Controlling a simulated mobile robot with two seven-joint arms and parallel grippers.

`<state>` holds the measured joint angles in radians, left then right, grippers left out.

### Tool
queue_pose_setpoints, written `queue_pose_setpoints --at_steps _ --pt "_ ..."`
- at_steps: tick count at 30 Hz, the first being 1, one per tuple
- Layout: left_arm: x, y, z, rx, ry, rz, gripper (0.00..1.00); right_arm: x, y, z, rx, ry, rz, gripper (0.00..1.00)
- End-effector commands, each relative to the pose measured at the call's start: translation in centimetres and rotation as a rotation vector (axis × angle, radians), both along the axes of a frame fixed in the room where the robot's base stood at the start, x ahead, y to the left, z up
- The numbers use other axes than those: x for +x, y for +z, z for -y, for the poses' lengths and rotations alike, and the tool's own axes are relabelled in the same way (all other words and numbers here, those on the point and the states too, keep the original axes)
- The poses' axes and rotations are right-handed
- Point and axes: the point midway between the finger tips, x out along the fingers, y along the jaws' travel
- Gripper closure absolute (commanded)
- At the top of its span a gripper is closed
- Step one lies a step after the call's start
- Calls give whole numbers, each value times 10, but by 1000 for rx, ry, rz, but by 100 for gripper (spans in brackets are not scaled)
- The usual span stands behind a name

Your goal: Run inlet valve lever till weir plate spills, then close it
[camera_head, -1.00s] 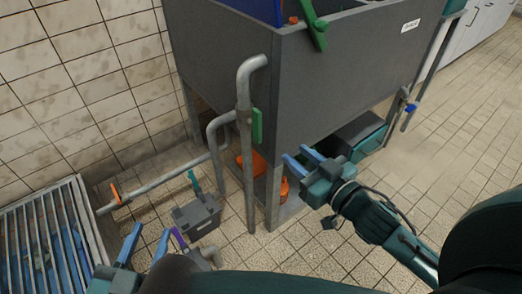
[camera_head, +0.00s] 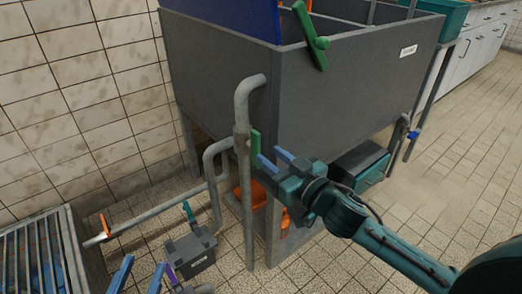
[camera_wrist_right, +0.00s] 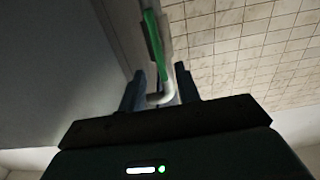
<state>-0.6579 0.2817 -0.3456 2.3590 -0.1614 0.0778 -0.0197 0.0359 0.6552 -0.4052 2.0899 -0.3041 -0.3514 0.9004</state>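My right gripper (camera_head: 270,157) is open and empty, close below and right of this lever in the head view. I cannot tell whether it touches. No water shows.
The grey tank (camera_head: 350,85) fills the middle. A grey box (camera_head: 190,250), an orange lever (camera_head: 106,224) on a low pipe and a grated basin (camera_head: 35,250) are at left. Tiled floor at right is clear.

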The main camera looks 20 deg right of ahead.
Motion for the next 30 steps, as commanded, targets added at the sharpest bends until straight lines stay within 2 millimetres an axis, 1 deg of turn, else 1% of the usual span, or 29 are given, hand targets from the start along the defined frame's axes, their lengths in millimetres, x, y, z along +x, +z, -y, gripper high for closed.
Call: queue_pose_setpoints --at_steps 1,3,9,14,22,30 --pt "0 -2 0 -3 -2 0 64 9 0 -3 1 0 3 67" --pt "1 -2 0 -7 -3 1 64 18 0 -6 2 0 3 67" --pt "1 -3 1 -16 -4 -5 64 37 -1 -13 1 -1 1 67" --pt "1 1 1 -25 -9 0 64 43 0 -16 0 0 0 67" --pt "0 3 2 -28 -11 5 64 44 -1 -16 1 0 -1 67" --pt "1 1 2 -25 -11 2 64 44 0 -16 1 0 0 89"
